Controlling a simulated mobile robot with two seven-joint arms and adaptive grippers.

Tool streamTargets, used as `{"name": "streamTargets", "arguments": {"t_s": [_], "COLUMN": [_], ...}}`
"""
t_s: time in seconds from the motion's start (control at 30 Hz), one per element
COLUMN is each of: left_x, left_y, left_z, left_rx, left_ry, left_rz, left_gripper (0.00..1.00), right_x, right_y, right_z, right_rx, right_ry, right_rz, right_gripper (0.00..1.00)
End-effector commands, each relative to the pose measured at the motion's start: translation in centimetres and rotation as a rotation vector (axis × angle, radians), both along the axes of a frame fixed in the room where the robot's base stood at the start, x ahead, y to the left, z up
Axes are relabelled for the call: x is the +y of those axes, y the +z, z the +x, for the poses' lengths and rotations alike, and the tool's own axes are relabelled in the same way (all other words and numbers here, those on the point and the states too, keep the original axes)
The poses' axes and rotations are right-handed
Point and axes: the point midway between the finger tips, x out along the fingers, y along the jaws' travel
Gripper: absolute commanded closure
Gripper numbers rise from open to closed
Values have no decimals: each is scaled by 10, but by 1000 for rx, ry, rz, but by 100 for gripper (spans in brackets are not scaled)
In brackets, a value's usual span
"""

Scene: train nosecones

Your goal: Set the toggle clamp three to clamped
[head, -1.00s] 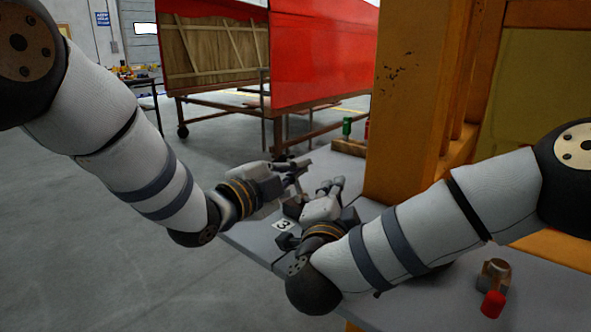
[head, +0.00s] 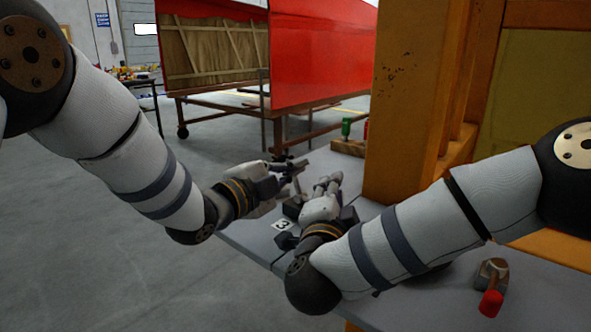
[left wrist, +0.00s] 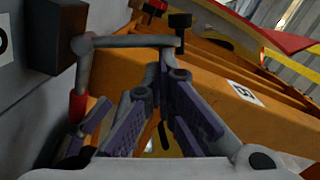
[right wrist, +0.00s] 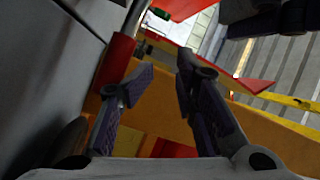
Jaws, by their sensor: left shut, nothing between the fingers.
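The label 3 (head: 282,225) lies on the grey table edge, with a dark block (head: 293,206) beside it; the clamp there is mostly hidden by my grippers. In the left wrist view a toggle clamp has a grey bar (left wrist: 125,42), a black tip (left wrist: 180,22) and a red handle (left wrist: 77,106) at the left. My left gripper (head: 302,163) is shut and empty; its fingers (left wrist: 163,75) appear just below the bar, and I cannot tell whether they touch it. My right gripper (head: 330,180) is open beside it, its fingers (right wrist: 160,70) apart with nothing visibly held.
An orange frame (head: 415,110) rises behind my right gripper. A green-handled item (head: 347,127) stands at the far table end. Floor at the left is clear.

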Motion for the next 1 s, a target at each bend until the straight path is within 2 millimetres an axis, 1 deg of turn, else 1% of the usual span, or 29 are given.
{"name": "streamTargets", "arguments": {"t_s": [0.03, 0.27, 0.33, 0.37, 0.47, 0.6, 0.7, 0.83, 0.9, 1.0], "left_x": [7, 8, 8, 8, 8, 7, 5, 4, 4, 3], "left_y": [-4, -5, -5, -5, -5, -5, -4, -3, -2, -2], "left_z": [3, 3, 3, 3, 3, 3, 2, 2, 2, 2], "left_rx": [8, 9, 9, 9, 10, 8, 8, 5, 5, 5], "left_ry": [17, 19, 19, 20, 19, 16, 14, 10, 9, 9], "left_rz": [1, 0, 0, 0, 1, 1, 0, 0, 0, -1], "left_gripper": [100, 100, 100, 100, 100, 100, 100, 100, 100, 100], "right_x": [-4, -5, -4, -2, 3, 10, 14, 16, 17, 17], "right_y": [-7, -8, -8, -9, -8, -6, -4, -2, -2, -4], "right_z": [1, 1, -4, -9, -32, -72, -95, -114, -119, -121], "right_rx": [12, 14, 16, 17, 16, 13, 8, 4, 3, 7], "right_ry": [-10, -11, -11, -9, -3, 0, 0, -2, -1, 1], "right_rz": [-3, -4, -3, -4, -4, -5, -3, 0, -2, -5], "right_gripper": [64, 64, 64, 64, 64, 64, 64, 64, 64, 64]}}
